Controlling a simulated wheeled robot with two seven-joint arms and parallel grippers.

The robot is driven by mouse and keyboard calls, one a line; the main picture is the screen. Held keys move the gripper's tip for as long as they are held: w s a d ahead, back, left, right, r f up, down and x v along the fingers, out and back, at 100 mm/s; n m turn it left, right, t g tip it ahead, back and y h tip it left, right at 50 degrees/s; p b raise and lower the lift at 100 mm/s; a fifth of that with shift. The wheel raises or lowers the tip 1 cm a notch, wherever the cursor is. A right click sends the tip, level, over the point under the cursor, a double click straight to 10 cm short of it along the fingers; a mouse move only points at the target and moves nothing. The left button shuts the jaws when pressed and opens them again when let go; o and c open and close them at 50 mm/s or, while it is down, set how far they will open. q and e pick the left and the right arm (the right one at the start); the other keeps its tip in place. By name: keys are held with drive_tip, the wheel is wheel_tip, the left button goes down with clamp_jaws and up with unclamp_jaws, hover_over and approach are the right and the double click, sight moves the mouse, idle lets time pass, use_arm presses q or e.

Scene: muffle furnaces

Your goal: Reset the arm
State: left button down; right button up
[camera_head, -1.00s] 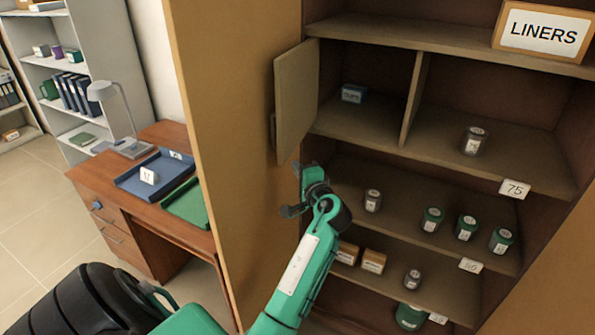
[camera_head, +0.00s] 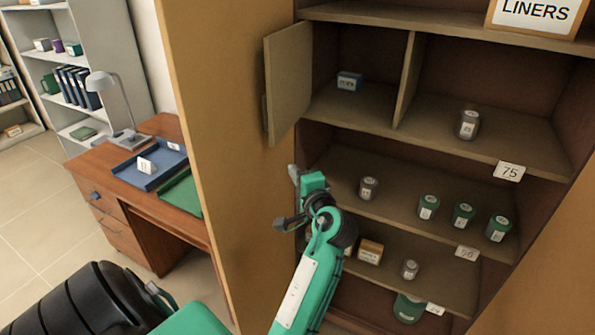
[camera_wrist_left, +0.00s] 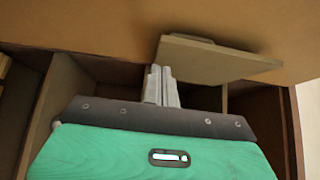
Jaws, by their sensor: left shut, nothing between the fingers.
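My left arm comes up from the bottom of the head view, and its gripper (camera_head: 287,199) is in front of the left edge of the open cabinet, below the small open door (camera_head: 289,83). In the left wrist view the two grey fingers (camera_wrist_left: 161,86) are together with nothing between them. The small door (camera_wrist_left: 216,60) also shows in that view, beyond the fingers and to their right. I cannot tell whether the gripper touches the cabinet. My right gripper is not in view.
A tall wooden side panel (camera_head: 222,130) stands left of the gripper. A desk (camera_head: 140,206) with trays stands further left.

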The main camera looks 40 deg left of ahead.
use_arm(q)
drive_tip(key=shift+s, duration=0.1)
idle(0.4)
drive_tip(key=w+d+f+m+t+h, duration=0.1)
drive_tip(key=w+d+f+h, duration=0.1)
drive_tip(key=f, duration=0.6)
drive_tip(key=w+d+f+m+t+h, duration=0.1)
drive_tip(key=w+d+f+m+h, duration=0.15)
drive_tip(key=f, duration=0.55)
drive_tip(key=w+d+f+m+t+h, duration=0.1)
drive_tip(key=w+d+f+h, duration=0.15)
drive_tip(key=f, duration=0.45)
drive_tip(key=s+d+f+g+h, duration=0.1)
drive_tip(key=s+d+f+h, duration=0.2)
drive_tip(key=f, duration=0.9)
drive_tip(key=s+d+f+g+h, duration=0.1)
drive_tip(key=s+d+f+h, duration=0.2)
drive_tip(key=f, duration=0.9)
drive_tip(key=s+d+f+n+g+h, duration=0.1)
drive_tip(key=s+d+f+n+g, duration=0.15)
drive_tip(key=s+f, duration=1.05)
drive_tip(key=s+d+f+n+g+h, duration=0.1)
drive_tip(key=s+d+f+g+h, duration=0.15)
drive_tip(key=s+f, duration=1.1)
drive_tip(key=s+f+n+g, duration=0.2)
drive_tip(key=s+n, duration=0.1)
drive_tip(key=s, duration=1.7)
drive_tip(key=shift+a+f, duration=0.3)
drive_tip(key=shift+a, duration=0.1)
